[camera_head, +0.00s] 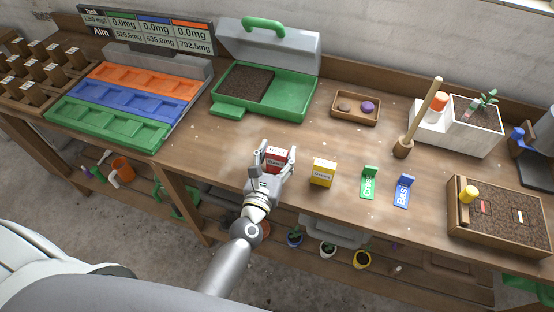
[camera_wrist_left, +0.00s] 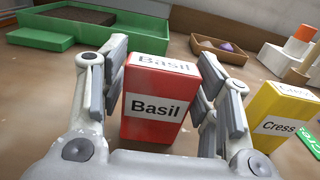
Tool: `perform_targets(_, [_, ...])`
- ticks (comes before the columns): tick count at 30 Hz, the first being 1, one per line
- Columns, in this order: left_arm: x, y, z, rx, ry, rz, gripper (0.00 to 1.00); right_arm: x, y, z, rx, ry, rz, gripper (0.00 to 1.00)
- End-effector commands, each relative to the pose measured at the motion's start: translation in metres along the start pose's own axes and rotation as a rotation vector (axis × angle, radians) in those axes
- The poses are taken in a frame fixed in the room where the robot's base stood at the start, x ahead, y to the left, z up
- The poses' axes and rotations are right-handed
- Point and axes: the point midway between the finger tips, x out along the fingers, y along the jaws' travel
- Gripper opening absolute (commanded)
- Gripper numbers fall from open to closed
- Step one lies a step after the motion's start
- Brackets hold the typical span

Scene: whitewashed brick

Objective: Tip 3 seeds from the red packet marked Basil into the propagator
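The red packet marked Basil (camera_head: 275,154) stands upright on the bench; in the left wrist view the packet (camera_wrist_left: 155,100) fills the space between the fingers. My left gripper (camera_head: 275,158) is open around it, with one finger on each side; in the left wrist view (camera_wrist_left: 165,90) a gap shows on the packet's right side. The propagator is a green tray (camera_head: 297,98) with dark soil (camera_head: 246,82) in its left part and a raised clear lid (camera_head: 268,42) with a green handle behind. My right gripper is not in view.
A yellow Cress packet (camera_head: 323,172) stands close right of the gripper. A wooden tray (camera_head: 355,106) holds small stones. A soil box (camera_head: 500,218) is at far right. Bench between packet and propagator is clear.

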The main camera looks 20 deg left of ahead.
Motion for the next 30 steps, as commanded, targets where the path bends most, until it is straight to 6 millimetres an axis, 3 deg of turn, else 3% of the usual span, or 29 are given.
perform_targets(1, [0.0,0.0,0.0,0.0,0.0,0.0,0.45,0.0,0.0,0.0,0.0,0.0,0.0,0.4])
perform_targets(6, [0.0,0.0,0.0,0.0,0.0,0.0,0.25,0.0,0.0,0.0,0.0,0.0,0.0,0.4])
perform_targets(20, [0.0,0.0,0.011,0.0,0.0,0.0,0.25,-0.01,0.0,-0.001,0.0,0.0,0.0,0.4])
perform_targets(27, [0.0,0.0,0.036,-0.002,0.0,0.001,0.25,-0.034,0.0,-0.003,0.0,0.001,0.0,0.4])
perform_targets(30, [-0.013,-0.003,0.052,-0.001,0.003,0.0,0.25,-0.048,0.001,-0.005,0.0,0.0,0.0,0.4])
